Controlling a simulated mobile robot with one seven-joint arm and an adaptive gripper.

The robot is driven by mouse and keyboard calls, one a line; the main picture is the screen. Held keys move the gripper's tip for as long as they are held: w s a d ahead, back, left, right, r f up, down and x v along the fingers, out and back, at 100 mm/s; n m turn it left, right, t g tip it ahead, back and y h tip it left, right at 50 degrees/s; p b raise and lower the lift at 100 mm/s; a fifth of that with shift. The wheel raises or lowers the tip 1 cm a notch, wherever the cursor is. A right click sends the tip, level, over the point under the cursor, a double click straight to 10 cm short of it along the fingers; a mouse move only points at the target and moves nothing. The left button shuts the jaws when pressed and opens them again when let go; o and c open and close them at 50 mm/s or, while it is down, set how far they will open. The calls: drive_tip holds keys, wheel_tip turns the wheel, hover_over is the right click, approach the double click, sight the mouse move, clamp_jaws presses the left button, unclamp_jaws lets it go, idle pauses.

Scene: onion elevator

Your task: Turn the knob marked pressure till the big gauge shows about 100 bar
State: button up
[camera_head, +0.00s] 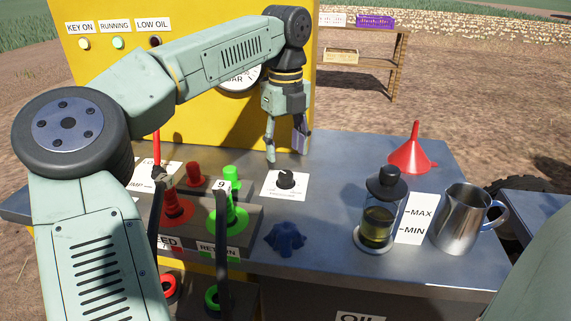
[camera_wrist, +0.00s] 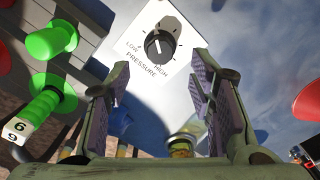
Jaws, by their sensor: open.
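The pressure knob (camera_head: 286,179) is a small black knob on a white plate on the grey bench top. In the wrist view the knob (camera_wrist: 160,46) shows a white pointer line, with LOW, PRESSURE and HIGH printed on its plate (camera_wrist: 150,84). My gripper (camera_head: 286,157) points down just above and behind the knob, with its fingers apart. In the wrist view my gripper (camera_wrist: 165,75) is open and empty, and the knob lies ahead, beyond its fingertips. The big gauge (camera_head: 240,78), marked BAR, is on the yellow panel; my arm hides most of it, so its reading cannot be seen.
Left of the knob stand green (camera_head: 231,200) and red (camera_head: 177,204) couplings and upright levers. A blue star knob (camera_head: 286,238) is in front. An oil glass (camera_head: 378,218), a steel jug (camera_head: 463,220) and a red funnel (camera_head: 412,155) stand to the right.

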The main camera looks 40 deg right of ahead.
sight(286, 173)
wheel_tip(286, 173, up, 5)
drive_tip(key=shift+r, duration=0.1)
idle(0.6)
